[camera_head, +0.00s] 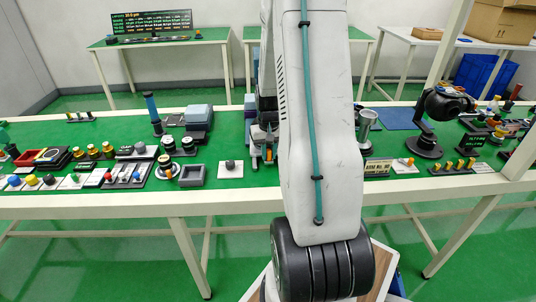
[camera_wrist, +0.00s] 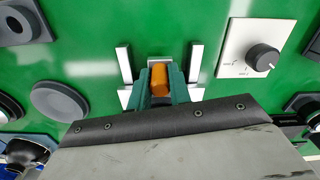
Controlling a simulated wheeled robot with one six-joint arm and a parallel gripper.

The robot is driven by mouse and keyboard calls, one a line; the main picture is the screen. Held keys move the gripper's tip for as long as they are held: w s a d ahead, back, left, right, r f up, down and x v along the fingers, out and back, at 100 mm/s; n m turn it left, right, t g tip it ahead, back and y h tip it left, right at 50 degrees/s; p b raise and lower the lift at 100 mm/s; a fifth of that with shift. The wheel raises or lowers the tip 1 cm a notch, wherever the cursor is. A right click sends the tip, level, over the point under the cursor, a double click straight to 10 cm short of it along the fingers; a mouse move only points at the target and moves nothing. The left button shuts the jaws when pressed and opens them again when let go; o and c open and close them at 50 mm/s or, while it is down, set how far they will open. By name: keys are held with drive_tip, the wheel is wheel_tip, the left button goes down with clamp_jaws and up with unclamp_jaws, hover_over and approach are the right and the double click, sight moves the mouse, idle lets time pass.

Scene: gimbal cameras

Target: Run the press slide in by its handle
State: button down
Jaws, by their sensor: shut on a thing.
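The orange handle (camera_wrist: 159,82) of the press slide is between the two green fingers of my gripper (camera_wrist: 161,72) in the wrist view, and the gripper is shut on it. A pale rail (camera_wrist: 124,64) stands to its left and another pale rail (camera_wrist: 195,62) to its right. The slide body is mostly hidden under my fingers and wrist. In the head view my gripper (camera_head: 263,150) is low over the green bench top, and my arm covers much of that area. An orange spot of the handle (camera_head: 268,154) shows there.
A white plate with a black knob (camera_wrist: 262,57) lies right of the rails. A round grey piece (camera_wrist: 59,101) lies to the left. The green bench (camera_head: 225,195) holds many small fixtures on the left, grey-blue boxes (camera_head: 199,117) behind, and a black stand (camera_head: 425,145) on the right.

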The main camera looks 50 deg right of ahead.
drive_tip(key=shift+w+d+r, duration=0.1)
drive_tip(key=shift+w+d, duration=1.45)
drive_tip(key=shift+d, duration=0.25)
drive_tip(key=shift+w+d, duration=1.5)
drive_tip(key=shift+d, duration=0.3)
drive_tip(key=c, duration=1.3)
unclamp_jaws()
drive_tip(key=shift+d, duration=0.1)
drive_tip(key=shift+c, duration=0.2)
wheel_tip(320, 180, up, 8)
drive_tip(key=shift+f, duration=0.15)
drive_tip(key=shift+s, duration=0.1)
